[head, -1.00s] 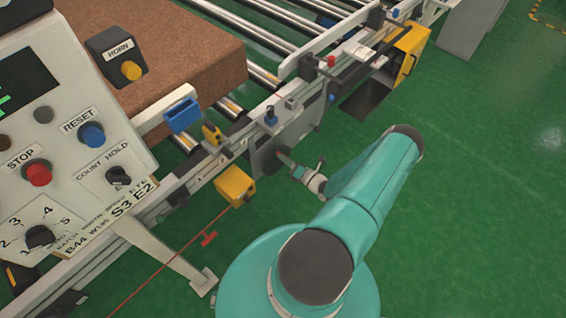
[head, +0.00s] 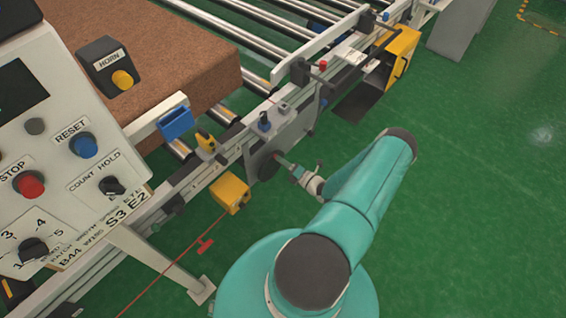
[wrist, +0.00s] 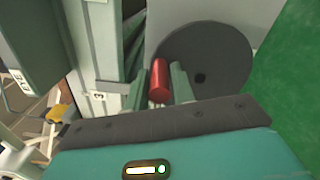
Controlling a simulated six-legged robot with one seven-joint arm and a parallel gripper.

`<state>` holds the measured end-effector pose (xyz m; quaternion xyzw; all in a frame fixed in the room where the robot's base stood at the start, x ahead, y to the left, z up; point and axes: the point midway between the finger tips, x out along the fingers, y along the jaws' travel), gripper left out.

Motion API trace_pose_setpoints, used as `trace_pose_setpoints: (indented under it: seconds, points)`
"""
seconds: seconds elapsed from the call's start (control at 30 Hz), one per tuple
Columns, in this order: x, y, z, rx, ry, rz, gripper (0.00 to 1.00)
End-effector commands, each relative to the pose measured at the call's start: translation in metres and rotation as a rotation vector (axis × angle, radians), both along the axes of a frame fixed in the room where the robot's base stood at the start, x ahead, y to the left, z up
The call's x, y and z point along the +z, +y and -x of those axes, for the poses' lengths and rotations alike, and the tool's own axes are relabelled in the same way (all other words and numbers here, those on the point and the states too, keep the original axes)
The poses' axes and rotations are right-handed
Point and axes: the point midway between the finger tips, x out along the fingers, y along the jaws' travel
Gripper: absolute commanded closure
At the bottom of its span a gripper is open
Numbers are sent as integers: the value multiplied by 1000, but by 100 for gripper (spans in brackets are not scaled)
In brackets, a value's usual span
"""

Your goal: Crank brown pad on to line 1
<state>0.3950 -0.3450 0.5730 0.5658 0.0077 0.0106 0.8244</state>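The brown pad (head: 150,60) is a thick block at the upper left in the head view, lying on the rollers beside the control console. The crank is a dark grey disc (head: 263,158) on the near side of the conveyor frame; the disc also shows in the wrist view (wrist: 215,62). Its red handle (wrist: 158,78) stands out from the disc. My gripper (head: 286,164) is at the crank, with one finger on each side of the red handle. Whether the fingers press on it is unclear. I cannot make out line 1.
The console (head: 70,165) with buttons and knobs fills the left. A yellow box (head: 230,192) sits below the rail, near a red line (head: 170,267). A yellow bin (head: 398,58) hangs farther along the conveyor. Green floor at the right is clear.

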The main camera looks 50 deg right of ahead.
Motion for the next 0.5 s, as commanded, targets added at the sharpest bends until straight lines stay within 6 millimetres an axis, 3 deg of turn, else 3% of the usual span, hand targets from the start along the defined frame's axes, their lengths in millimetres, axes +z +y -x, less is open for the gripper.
trace_pose_setpoints:
  seconds: [0.07, 0.37, 0.5]
  points:
    - [0, 0, 0, 0, 0, 1, 59]
    - [0, 0, 0, 1, -1, 0, 59]
    - [0, 0, 10, 0, -1, 0, 59]
